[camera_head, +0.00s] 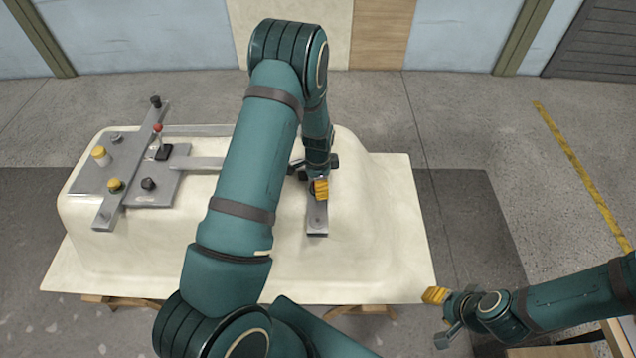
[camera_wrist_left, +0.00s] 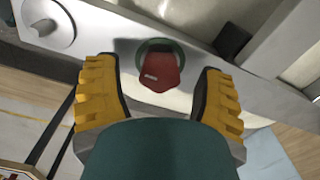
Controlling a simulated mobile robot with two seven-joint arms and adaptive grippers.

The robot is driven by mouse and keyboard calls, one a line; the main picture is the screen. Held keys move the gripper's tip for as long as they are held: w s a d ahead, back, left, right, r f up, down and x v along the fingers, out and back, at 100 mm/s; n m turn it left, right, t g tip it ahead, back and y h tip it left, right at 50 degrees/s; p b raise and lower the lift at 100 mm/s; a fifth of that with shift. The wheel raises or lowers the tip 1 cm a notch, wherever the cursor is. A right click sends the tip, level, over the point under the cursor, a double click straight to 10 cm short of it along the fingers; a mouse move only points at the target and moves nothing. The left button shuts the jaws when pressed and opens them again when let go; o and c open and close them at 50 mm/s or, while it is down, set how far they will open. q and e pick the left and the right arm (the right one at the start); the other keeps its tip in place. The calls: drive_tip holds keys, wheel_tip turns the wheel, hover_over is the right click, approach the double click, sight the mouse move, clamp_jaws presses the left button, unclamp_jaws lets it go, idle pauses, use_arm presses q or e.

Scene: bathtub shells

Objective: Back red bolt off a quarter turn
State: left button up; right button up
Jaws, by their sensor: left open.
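In the left wrist view, the red bolt (camera_wrist_left: 160,72) has a red head in a dark green ring on a grey metal bar (camera_wrist_left: 112,32). My left gripper (camera_wrist_left: 160,96) is open, with one yellow-padded finger on each side of the red head. Visible gaps separate both fingers from it. In the head view, my left gripper (camera_head: 320,188) is over the bar (camera_head: 317,218) on the right part of the cream tub shell (camera_head: 375,225); the red bolt is hidden there. My right gripper (camera_head: 440,300) is low at the right, beside the shell's corner, away from the bar.
A grey fixture (camera_head: 150,192) on the shell's left carries yellow and black knobs and a red-tipped lever (camera_head: 158,130). In the wrist view, a round grey knob (camera_wrist_left: 47,24) and a dark block (camera_wrist_left: 233,40) flank the bolt.

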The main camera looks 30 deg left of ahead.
use_arm(q)
drive_tip(key=shift+f, duration=0.1)
drive_tip(key=c, duration=1.2)
drive_tip(key=shift+n, duration=0.3)
drive_tip(key=n+b, duration=0.1)
drive_tip(key=n, duration=0.2)
drive_tip(key=shift+n+b, duration=0.3)
drive_tip(key=shift+b, duration=0.05)
drive_tip(key=n+b, duration=0.1)
drive_tip(key=n, duration=0.3)
drive_tip(key=shift+n, duration=0.3)
drive_tip(key=n, duration=0.8)
drive_tip(key=shift+n, duration=0.6)
